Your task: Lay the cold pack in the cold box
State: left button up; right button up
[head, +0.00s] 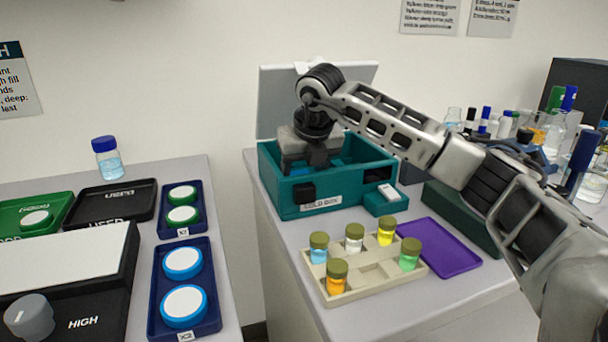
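The teal cold box (345,192) stands on the right-hand bench with its grey lid (281,92) raised at the back. My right arm comes in from the right, and my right gripper (304,163) points down into the box's open top. Its dark fingers look spread, but I cannot tell whether anything is between them. I cannot make out the cold pack; the gripper and the front wall hide part of the box's inside. My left gripper is out of view.
In front of the box are a beige rack (378,274) with several capped vials, a purple tray (439,247) and a small teal block (384,199) with a white top. Bottles crowd the right back. A gap separates the left bench (226,255), which holds trays.

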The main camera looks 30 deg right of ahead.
jog(key=v, duration=1.1)
